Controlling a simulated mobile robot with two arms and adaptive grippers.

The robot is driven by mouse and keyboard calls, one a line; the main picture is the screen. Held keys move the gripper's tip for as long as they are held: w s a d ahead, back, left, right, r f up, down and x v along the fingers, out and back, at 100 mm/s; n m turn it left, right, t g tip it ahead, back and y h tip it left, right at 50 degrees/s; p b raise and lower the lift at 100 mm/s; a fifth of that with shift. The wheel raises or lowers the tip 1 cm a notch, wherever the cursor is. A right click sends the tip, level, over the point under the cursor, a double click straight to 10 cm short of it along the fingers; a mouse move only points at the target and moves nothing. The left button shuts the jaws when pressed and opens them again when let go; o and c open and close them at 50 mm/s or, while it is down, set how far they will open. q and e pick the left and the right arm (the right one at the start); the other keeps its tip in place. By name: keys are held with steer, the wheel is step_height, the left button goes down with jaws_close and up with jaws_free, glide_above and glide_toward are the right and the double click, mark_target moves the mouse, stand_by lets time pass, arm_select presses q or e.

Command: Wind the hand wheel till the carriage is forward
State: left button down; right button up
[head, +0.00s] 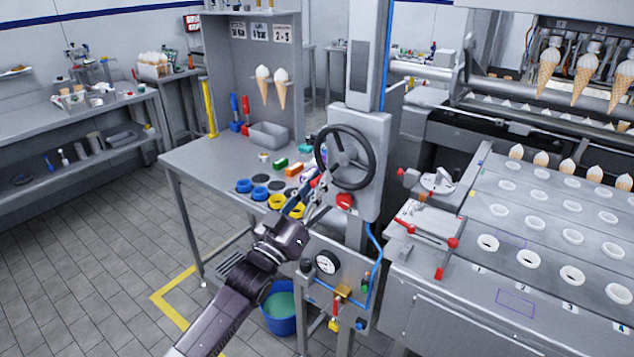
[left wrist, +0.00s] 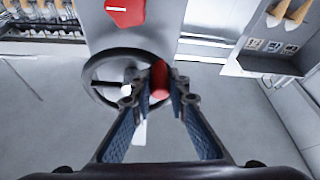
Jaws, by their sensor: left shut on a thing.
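The hand wheel (head: 371,151) is a black ring with grey spokes on the front of a grey column. It also shows in the left wrist view (left wrist: 87,72). My left gripper (head: 318,186) is at the wheel's lower left rim. In the left wrist view its two blue-padded fingers (left wrist: 158,92) are shut on the wheel's red handle (left wrist: 159,75), which stands out between the fingertips. The fingers partly hide the handle in the head view. A row of grippers with cones (head: 583,70), seemingly the carriage, hangs at the upper right. My right gripper is not in view.
A red button (head: 345,201) is on the column just below the wheel. A gauge panel (head: 327,263) and a blue bucket (head: 281,318) are lower down. A bench (head: 205,155) with rings stands left; a cone-hole table (head: 520,215) stands right. Floor at left is clear.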

arm_select(q)
steer(key=shift+w+a+r+m+b, duration=0.1)
steer(key=shift+a+r+m+b, duration=0.2)
steer(key=shift+m, duration=0.4)
